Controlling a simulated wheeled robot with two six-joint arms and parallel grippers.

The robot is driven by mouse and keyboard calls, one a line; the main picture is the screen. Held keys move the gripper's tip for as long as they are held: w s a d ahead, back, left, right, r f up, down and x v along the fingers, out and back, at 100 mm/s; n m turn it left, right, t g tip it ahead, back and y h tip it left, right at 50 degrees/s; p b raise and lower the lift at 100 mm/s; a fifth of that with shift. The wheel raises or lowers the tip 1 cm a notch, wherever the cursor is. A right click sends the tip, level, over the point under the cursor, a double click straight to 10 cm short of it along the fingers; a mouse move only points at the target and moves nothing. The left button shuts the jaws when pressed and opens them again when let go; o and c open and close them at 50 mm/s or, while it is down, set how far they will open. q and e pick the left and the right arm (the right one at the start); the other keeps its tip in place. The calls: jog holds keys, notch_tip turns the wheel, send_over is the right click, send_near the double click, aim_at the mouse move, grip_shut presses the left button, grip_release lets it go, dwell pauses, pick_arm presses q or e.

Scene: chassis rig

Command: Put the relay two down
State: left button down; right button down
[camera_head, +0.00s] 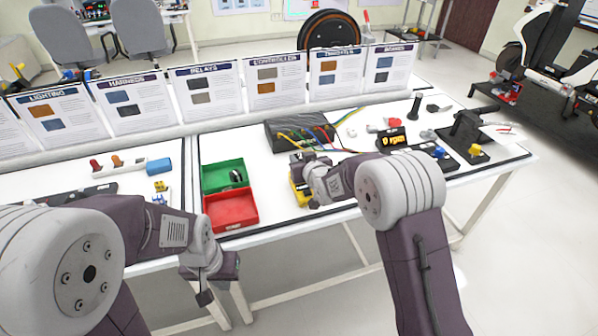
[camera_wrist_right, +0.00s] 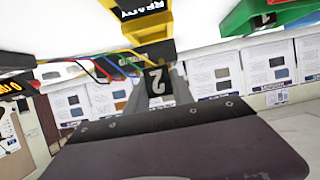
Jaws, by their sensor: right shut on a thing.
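Relay two (camera_wrist_right: 157,82) is a small dark block with a white "2" on it, held between the fingers of my right gripper (camera_wrist_right: 160,92) in the right wrist view. In the head view my right gripper (camera_head: 302,168) is above the table beside a yellow device (camera_head: 297,193), and the relay is hidden there. The yellow device also shows in the right wrist view, with a "READY" display (camera_wrist_right: 139,8). My left gripper (camera_head: 212,280) hangs in front of the table's front edge, and its finger opening is unclear.
A green bin (camera_head: 207,186) and a red bin (camera_head: 222,222) stand left of my right gripper. A dark box with coloured wires (camera_head: 284,128) is behind it. A row of document panels (camera_head: 205,88) lines the back. Parts and a dark mat fill the right side.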

jog(key=shift+a, duration=0.2)
jog(key=shift+f+b, duration=0.4)
jog(key=shift+f, duration=1.7)
jog(key=shift+f, duration=0.15)
jog(key=c, duration=1.1)
grip_release()
jog(key=shift+r, duration=0.2)
jog(key=shift+s+d+r, duration=0.15)
jog(key=shift+s, duration=0.1)
jog(key=v, duration=1.1)
jog(key=shift+s+p, duration=0.25)
jog(key=shift+p, duration=0.2)
